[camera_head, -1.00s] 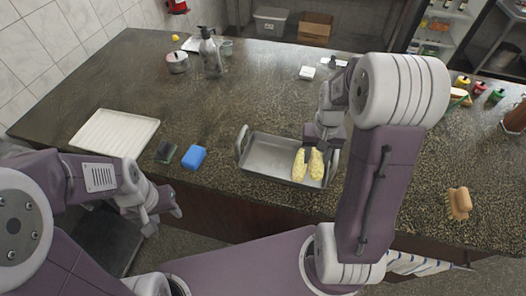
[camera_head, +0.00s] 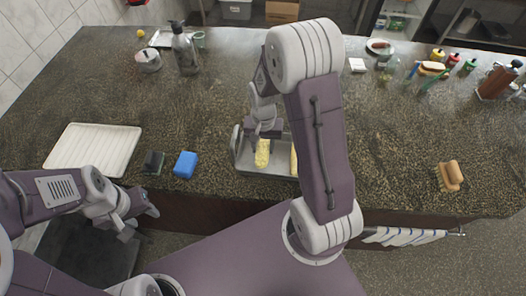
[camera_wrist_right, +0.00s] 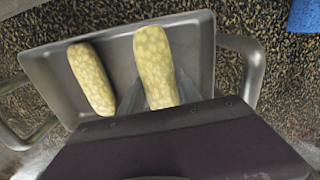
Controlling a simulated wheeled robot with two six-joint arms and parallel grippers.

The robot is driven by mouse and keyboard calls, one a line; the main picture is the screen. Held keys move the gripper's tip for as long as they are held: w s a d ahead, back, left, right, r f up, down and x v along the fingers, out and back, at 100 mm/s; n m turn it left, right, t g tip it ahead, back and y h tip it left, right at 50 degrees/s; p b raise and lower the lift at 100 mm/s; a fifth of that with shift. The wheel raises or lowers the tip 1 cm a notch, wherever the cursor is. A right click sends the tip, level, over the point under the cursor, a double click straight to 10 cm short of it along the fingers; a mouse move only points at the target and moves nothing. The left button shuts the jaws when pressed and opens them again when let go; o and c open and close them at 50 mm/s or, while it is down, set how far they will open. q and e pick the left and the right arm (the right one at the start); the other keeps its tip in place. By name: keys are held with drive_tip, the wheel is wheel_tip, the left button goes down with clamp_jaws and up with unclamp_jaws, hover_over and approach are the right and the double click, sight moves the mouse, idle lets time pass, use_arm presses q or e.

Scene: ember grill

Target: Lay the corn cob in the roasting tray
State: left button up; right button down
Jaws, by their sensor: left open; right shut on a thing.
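A pale yellow corn cob (camera_wrist_right: 155,65) is held between the fingers of my right gripper (camera_wrist_right: 157,92). It also shows in the head view (camera_head: 262,153) below my right gripper (camera_head: 264,136). The held cob is over or in the left part of the grey metal roasting tray (camera_head: 252,170); I cannot tell if it touches the floor. A second cob (camera_wrist_right: 92,78) lies in the tray (camera_wrist_right: 50,65) beside it, mostly hidden by my right arm in the head view (camera_head: 294,160). My left gripper (camera_head: 140,222) is open and empty, in front of the counter at left.
A white tray (camera_head: 70,160), a dark green sponge (camera_head: 153,162) and a blue sponge (camera_head: 186,165) lie left of the roasting tray. A bottle (camera_head: 184,50) and a pot (camera_head: 148,60) stand at back left. The middle of the counter is clear.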

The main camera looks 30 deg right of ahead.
sight(264, 154)
drive_tip(key=shift+s+d, duration=0.1)
drive_tip(key=shift+s, duration=0.1)
wheel_tip(264, 154, down, 4)
drive_tip(key=shift+s+r, duration=0.15)
drive_tip(key=shift+r, duration=0.05)
drive_tip(key=shift+w+f, duration=0.25)
drive_tip(key=shift+w, duration=0.05)
drive_tip(key=shift+s, duration=0.2)
drive_tip(key=c, duration=0.8)
unclamp_jaws()
drive_tip(key=shift+c, duration=0.2)
use_arm(q)
drive_tip(key=shift+s+d+r, duration=0.15)
drive_tip(key=shift+s+r, duration=0.1)
drive_tip(key=shift+s, duration=0.05)
drive_tip(key=shift+w, duration=0.1)
